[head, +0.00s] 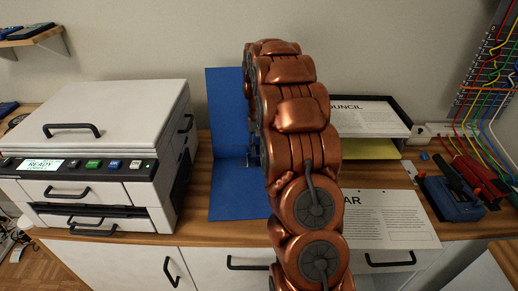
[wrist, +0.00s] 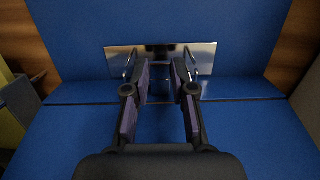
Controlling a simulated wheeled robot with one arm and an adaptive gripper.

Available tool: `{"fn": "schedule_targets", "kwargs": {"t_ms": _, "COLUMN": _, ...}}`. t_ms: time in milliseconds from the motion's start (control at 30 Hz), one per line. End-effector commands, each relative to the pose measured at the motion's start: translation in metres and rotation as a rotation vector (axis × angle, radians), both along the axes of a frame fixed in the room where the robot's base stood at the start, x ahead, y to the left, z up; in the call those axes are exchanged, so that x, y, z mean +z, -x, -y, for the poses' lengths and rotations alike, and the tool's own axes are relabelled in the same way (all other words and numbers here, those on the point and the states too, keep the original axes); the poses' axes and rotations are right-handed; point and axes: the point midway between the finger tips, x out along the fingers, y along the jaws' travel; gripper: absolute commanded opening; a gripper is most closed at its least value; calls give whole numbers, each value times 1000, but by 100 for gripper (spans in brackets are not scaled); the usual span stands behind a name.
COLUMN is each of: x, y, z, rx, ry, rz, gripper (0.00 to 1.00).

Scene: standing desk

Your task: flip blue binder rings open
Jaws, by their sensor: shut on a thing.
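The blue binder (head: 226,110) lies open on the desk, its back cover upright against the wall and its front part flat. It also fills the wrist view (wrist: 70,135). Its shiny metal ring plate (wrist: 118,66) sits along the spine, with a thin ring near each end. My gripper (wrist: 160,70) reaches in at the middle of the plate, its two dark fingers apart with purple pads. It is closed on part of the ring mechanism; the exact contact between the fingertips is hard to see. In the head view my copper arm hides the gripper and most of the rings.
A white printer (head: 95,150) stands close on the left. On the right are a paper tray (head: 400,125), a printed sheet (head: 390,220) and a blue tool-like device (head: 450,198). Colored cables hang at the far right. Cabinet drawers with handles are below the desk edge.

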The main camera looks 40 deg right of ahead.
Motion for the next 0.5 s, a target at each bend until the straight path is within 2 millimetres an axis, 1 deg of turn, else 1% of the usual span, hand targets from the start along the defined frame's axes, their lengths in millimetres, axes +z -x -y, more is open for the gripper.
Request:
{"fn": "schedule_targets", "kwargs": {"t_ms": 67, "x": 0, "y": 0, "z": 0, "rx": 0, "ry": 1, "rz": 1, "gripper": 0}}
{"fn": "schedule_targets", "kwargs": {"t_ms": 100, "x": 0, "y": 0, "z": 0, "rx": 0, "ry": 1, "rz": 1, "gripper": 28}}
{"fn": "schedule_targets", "kwargs": {"t_ms": 300, "x": 0, "y": 0, "z": 0, "rx": 0, "ry": 0, "rz": 1, "gripper": 48}}
{"fn": "schedule_targets", "kwargs": {"t_ms": 333, "x": 0, "y": 0, "z": 0, "rx": 0, "ry": 0, "rz": 1, "gripper": 50}}
{"fn": "schedule_targets", "kwargs": {"t_ms": 500, "x": 0, "y": 0, "z": 0, "rx": 0, "ry": -1, "rz": 1, "gripper": 50}}
